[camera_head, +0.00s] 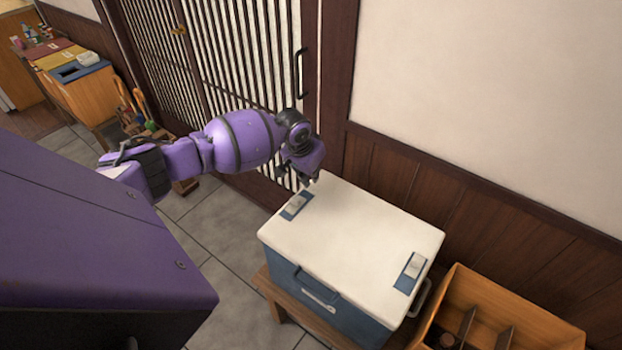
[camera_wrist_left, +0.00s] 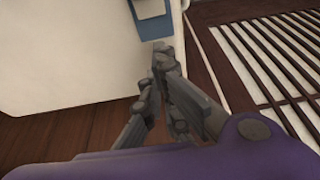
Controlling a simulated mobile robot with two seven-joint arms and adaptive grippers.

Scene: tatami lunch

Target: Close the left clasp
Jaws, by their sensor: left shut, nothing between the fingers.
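The cooler box has a white lid (camera_head: 350,236) and a blue body, and its lid lies flat on it. The left clasp (camera_head: 296,206) is a pale latch on a blue plate at the lid's left edge. The right clasp (camera_head: 412,268) is a similar one at the right edge. My left gripper (camera_head: 308,182) is shut and empty, just behind the left clasp near the lid's back left corner. In the left wrist view the left clasp (camera_wrist_left: 152,10) is at the top edge, partly cut off, just beyond the fingertips. My right gripper is out of view.
The cooler stands on a wooden bench (camera_head: 275,293). A wooden divided crate (camera_head: 545,330) is at its right. A slatted sliding door (camera_head: 245,60) and panelled wall (camera_head: 450,190) are close behind.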

